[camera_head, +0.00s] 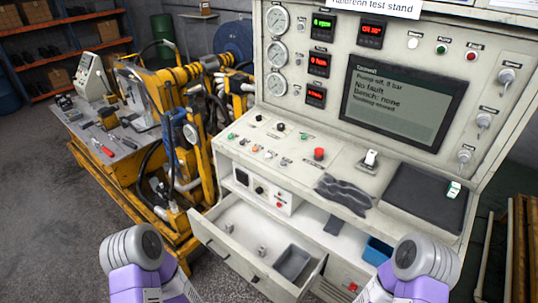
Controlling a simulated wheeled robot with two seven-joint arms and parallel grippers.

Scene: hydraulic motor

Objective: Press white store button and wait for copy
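The test stand (330,130) fills the right half of the head view. A white round button (412,43) sits on its upright panel, left of a green button (441,49) and a red one (471,56). A small whitish button (268,155) also shows on the sloped console. The labels are too small to tell which white one is the store button. The screen (405,100) seems to read "Pump off, 0 bar", "No fault", "Bench: none" and a last line like "Nothing stored". Only links of my two arms show at the bottom edge; neither gripper is in view.
An open drawer (225,250) juts out below the console, with a grey tray (292,262) inside. A yellow machine (170,85) stands at left. Open floor lies at lower left.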

